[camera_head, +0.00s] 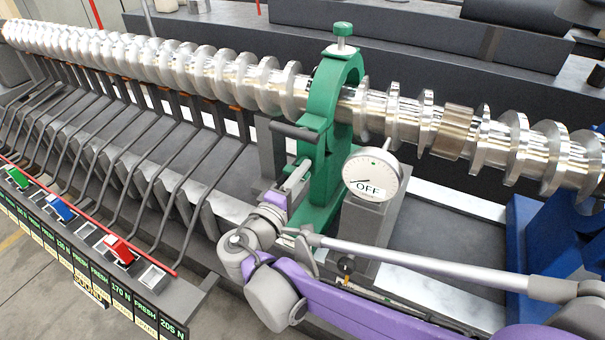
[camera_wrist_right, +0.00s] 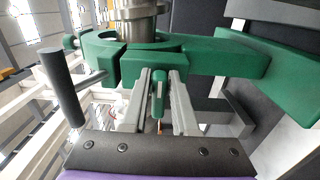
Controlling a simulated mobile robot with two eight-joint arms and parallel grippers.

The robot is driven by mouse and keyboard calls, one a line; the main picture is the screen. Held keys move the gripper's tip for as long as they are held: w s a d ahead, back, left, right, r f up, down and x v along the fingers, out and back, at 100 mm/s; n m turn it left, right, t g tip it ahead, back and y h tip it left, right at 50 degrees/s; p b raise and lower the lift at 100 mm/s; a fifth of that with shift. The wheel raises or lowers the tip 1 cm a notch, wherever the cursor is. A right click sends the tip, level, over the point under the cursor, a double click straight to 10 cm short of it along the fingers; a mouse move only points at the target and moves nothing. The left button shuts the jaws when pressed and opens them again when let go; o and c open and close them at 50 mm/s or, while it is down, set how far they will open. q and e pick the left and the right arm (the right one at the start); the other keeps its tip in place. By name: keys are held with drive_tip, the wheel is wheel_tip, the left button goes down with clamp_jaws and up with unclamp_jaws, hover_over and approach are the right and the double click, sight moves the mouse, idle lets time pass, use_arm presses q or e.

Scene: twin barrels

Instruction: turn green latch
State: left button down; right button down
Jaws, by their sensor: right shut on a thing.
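A green clamp (camera_head: 322,185) stands upright around the silver screw shaft, with a green knob on its top. In the right wrist view the clamp (camera_wrist_right: 226,58) spans the upper part. The green latch (camera_wrist_right: 158,88) is a small upright tab at the clamp's near side. My right gripper (camera_wrist_right: 160,78) has one finger on each side of the latch and is shut on it. In the head view my right gripper (camera_head: 298,176) is at the clamp's left side, and the latch cannot be made out there. My left gripper is not in view.
A dark cylindrical handle (camera_head: 294,131) sticks out left of the clamp, close to my right gripper; it also shows in the wrist view (camera_wrist_right: 63,88). A round dial reading OFF (camera_head: 371,174) stands just right of the clamp. A blue support (camera_head: 548,240) is at the right.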

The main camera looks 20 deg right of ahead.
drive_tip(key=c, duration=0.8)
unclamp_jaws()
drive_tip(key=b+v, duration=0.1)
drive_tip(key=v, duration=1)
drive_tip(key=shift+w, duration=0.1)
